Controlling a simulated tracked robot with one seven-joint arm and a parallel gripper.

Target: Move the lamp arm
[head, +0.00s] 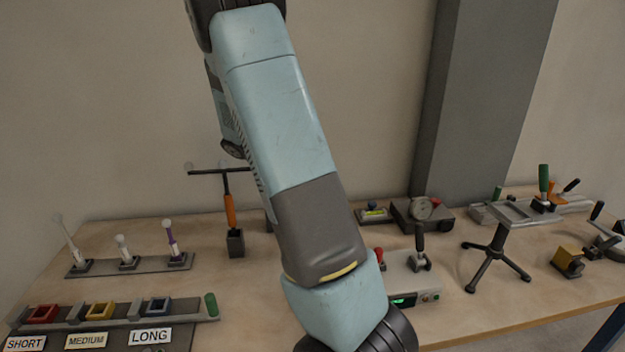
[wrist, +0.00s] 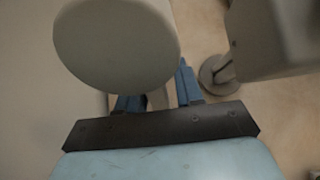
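In the wrist view, a large pale rounded part (wrist: 115,45) and a pale boxy part (wrist: 275,35) stand close to the camera. A round grey base with a short post (wrist: 215,75) shows on the wooden surface between them. These may belong to the lamp, but I cannot tell which part is its arm. My gripper (wrist: 158,95) shows two blue fingers apart, partly covered by the rounded part and a dark bracket. A pale shape lies between the fingers; contact cannot be seen. In the head view my arm runs out of the bottom edge, and no lamp is recognisable.
The wooden table (head: 470,315) holds a rack of three upright pegs (head: 128,264), labelled sockets (head: 100,310), an orange-handled stand (head: 230,211), a control box with levers (head: 412,278) and a tripod stand (head: 495,262). A grey pillar (head: 490,100) rises behind. My arm hides the table's middle.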

